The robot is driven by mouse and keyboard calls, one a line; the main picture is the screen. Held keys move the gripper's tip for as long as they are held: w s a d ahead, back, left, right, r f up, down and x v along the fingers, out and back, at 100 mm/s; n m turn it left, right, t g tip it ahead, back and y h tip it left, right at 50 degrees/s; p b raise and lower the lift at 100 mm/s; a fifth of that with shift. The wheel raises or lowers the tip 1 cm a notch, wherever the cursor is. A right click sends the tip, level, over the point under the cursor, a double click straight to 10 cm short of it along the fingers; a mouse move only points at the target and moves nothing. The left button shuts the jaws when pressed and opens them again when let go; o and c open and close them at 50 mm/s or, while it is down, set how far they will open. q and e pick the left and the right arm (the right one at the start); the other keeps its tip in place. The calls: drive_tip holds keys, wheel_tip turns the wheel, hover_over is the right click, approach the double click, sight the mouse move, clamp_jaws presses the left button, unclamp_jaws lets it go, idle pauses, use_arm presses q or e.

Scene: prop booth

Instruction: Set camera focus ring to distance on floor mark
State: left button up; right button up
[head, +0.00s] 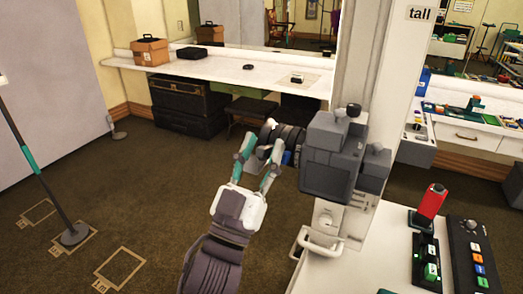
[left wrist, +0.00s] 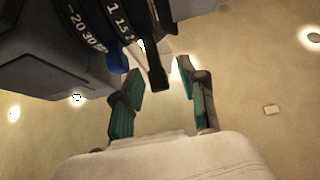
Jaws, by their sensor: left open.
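The dark grey camera (head: 328,150) stands at the white column, its lens (head: 285,137) pointing left. In the left wrist view, the black focus ring (left wrist: 118,22) carries white numbers including 1 and 15; a second ring (left wrist: 82,38) shows 20 and 30. A black lever (left wrist: 157,72) sticks out from the rings. My left gripper (head: 262,152) is open at the lens; the lever's end lies between its teal fingertips, contact unclear. Floor marks are tape rectangles: a near one (head: 120,266) labelled 1m and a far one (head: 38,213). A stand base (head: 74,235) covers a middle mark.
A white worktop (head: 358,268) at front right holds a red handset (head: 432,202) and a button panel (head: 474,255). A white handle (head: 318,244) juts out below the camera. A long shelf (head: 225,68) runs along the back. The brown floor (head: 160,185) has free room.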

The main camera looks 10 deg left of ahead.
use_arm(q)
drive_tip(key=shift+s+f, duration=0.1)
drive_tip(key=shift+f, duration=0.05)
drive_tip(key=v, duration=1.1)
drive_tip(key=shift+s+a, duration=0.15)
drive_tip(key=shift+s, duration=0.25)
drive_tip(key=shift+f, duration=0.15)
